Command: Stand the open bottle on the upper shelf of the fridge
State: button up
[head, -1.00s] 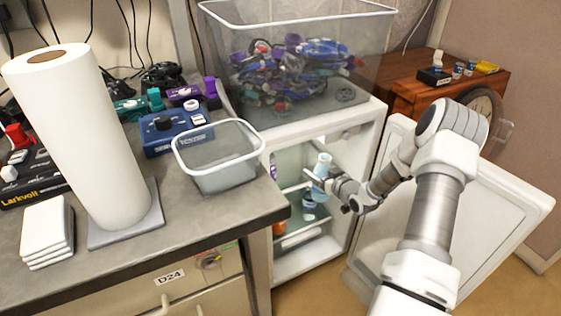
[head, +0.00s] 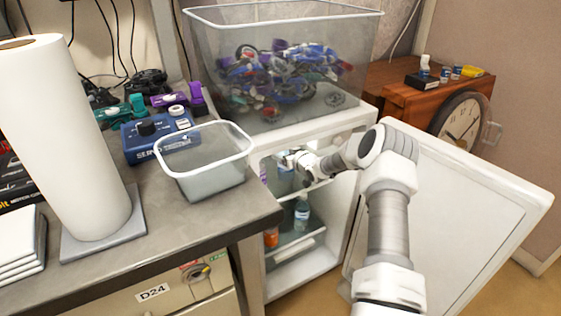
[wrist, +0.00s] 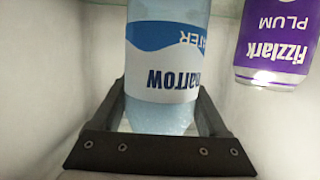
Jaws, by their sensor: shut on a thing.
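The white fridge (head: 345,127) stands open below the crate. My gripper (head: 288,160) reaches into its upper part, and its fingers close on both sides of a clear blue water bottle (wrist: 165,60) in the wrist view. In the head view the held bottle (head: 285,180) is mostly hidden by my gripper and arm. Its mouth is out of sight, and I cannot tell whether its base touches the upper shelf. A purple can (wrist: 275,42) stands beside it, apart from it; it also shows at the fridge's left side (head: 263,173).
Another bottle (head: 301,215) and an orange thing (head: 271,237) stand lower in the fridge. The open door (head: 455,220) is to the right of my arm. A counter with a grey bin (head: 205,180) borders the left. A full clear crate (head: 290,70) sits on top.

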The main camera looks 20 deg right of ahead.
jog(key=shift+w+a+f+b, duration=0.1)
jog(key=shift+w+f+b, duration=0.25)
jog(key=shift+f, duration=0.2)
jog(key=shift+w+d+f+b, duration=0.1)
jog(key=shift+w+f+b, duration=0.1)
jog(key=shift+f+b, duration=0.3)
jog(key=shift+w+a+f+b, duration=0.1)
jog(key=shift+w+f+b, duration=0.15)
jog(key=shift+f, duration=0.4)
jog(key=shift+f, duration=0.15)
jog(key=o, duration=1.4)
jog(key=p+v, duration=0.4)
jog(key=v, duration=0.8)
